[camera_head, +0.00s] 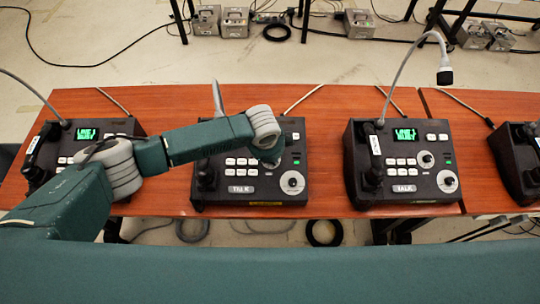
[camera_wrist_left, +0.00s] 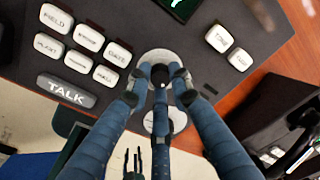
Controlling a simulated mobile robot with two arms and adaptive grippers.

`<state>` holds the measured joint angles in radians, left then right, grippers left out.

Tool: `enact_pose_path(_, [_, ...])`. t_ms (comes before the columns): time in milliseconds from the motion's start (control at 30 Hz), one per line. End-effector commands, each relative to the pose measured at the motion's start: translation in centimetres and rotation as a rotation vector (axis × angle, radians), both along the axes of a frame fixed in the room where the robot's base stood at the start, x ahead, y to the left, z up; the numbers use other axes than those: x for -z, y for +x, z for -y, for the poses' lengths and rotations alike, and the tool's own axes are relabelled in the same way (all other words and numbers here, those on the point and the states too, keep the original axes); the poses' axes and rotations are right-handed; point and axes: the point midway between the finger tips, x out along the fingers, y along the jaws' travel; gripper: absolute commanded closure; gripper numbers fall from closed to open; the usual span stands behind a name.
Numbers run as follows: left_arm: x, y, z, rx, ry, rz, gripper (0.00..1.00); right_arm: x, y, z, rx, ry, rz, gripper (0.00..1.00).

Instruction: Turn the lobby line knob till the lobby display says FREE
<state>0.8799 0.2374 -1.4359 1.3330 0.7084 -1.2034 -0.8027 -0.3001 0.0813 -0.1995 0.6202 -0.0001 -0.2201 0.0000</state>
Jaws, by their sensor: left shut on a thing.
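My left arm reaches from the left over the middle phone (camera_head: 240,190). In the left wrist view, my left gripper (camera_wrist_left: 160,82) is shut on the upper round knob (camera_wrist_left: 158,57). The fingers cover most of this knob, so its pointer and label are hidden. A larger white knob (camera_head: 292,182) sits below it at the phone's lower right; fingers partly hide it in the left wrist view (camera_wrist_left: 149,122). In the head view my arm hides this phone's display; only a dark green-lit corner of it (camera_wrist_left: 182,8) shows in the left wrist view. My right gripper is out of view.
Similar phones stand left (camera_head: 85,150), right (camera_head: 400,165) and at the far right edge (camera_head: 522,155) of the wooden table (camera_head: 330,100). The right phone's green display (camera_head: 405,135) is lit, its text too small to read surely. A gooseneck microphone (camera_head: 444,75) rises behind it.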

Motion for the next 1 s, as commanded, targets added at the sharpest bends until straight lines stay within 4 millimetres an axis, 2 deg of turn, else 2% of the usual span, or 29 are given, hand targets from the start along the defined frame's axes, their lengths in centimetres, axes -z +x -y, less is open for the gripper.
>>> enact_pose_path(33, [-0.05,-0.22,0.48,0.036,-0.001,-0.003,1.0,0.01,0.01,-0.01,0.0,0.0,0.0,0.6])
enact_pose_path(600, [0.03,-0.38,0.56,0.443,0.103,-0.003,1.0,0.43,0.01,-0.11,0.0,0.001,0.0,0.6])
enact_pose_path(1000, [0.05,-0.52,0.57,0.552,0.131,-0.005,1.0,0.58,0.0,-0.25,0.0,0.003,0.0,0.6])
